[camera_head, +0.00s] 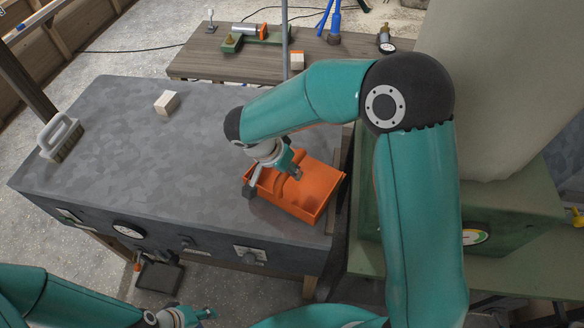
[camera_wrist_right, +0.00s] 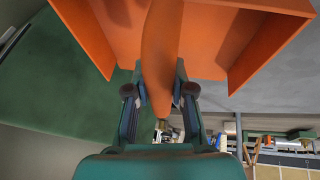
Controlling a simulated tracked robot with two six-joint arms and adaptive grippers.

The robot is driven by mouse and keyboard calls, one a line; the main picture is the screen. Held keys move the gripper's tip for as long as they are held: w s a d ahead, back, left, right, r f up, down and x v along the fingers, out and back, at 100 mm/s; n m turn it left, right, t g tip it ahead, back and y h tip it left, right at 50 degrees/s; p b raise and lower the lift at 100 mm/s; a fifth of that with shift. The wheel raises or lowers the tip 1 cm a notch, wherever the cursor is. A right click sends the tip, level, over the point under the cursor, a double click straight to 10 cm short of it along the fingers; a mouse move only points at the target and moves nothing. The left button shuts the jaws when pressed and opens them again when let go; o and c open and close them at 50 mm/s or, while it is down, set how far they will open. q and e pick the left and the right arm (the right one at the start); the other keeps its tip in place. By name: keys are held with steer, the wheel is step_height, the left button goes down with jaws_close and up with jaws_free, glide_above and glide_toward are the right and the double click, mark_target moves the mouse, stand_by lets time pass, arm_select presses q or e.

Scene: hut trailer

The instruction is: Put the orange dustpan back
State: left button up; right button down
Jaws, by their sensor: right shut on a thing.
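The orange dustpan (camera_head: 305,194) is at the right end of the dark grey mottled bench top (camera_head: 130,140). My right gripper (camera_head: 276,183) reaches down to the dustpan from above and is shut on its handle. In the right wrist view the orange handle (camera_wrist_right: 161,50) runs down between the two fingers (camera_wrist_right: 160,92), with the pan (camera_wrist_right: 225,40) beyond. I cannot tell whether the pan touches the bench top. My left gripper (camera_head: 203,315) is low at the bottom of the head view, in front of the bench and away from the dustpan. Its fingers are too small to read.
A brush with a grey handle (camera_head: 60,138) stands at the bench's left end, and a pale wooden block (camera_head: 166,102) lies near the back. A brown table (camera_head: 215,63) behind holds several tools. A green cabinet (camera_head: 510,225) with a gauge stands at the right.

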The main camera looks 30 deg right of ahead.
steer(key=shift+f, duration=0.1)
steer(key=c, duration=1)
jaws_free()
steer(key=b+v, duration=0.1)
steer(key=v, duration=1.1)
steer(key=shift+b, duration=0.35)
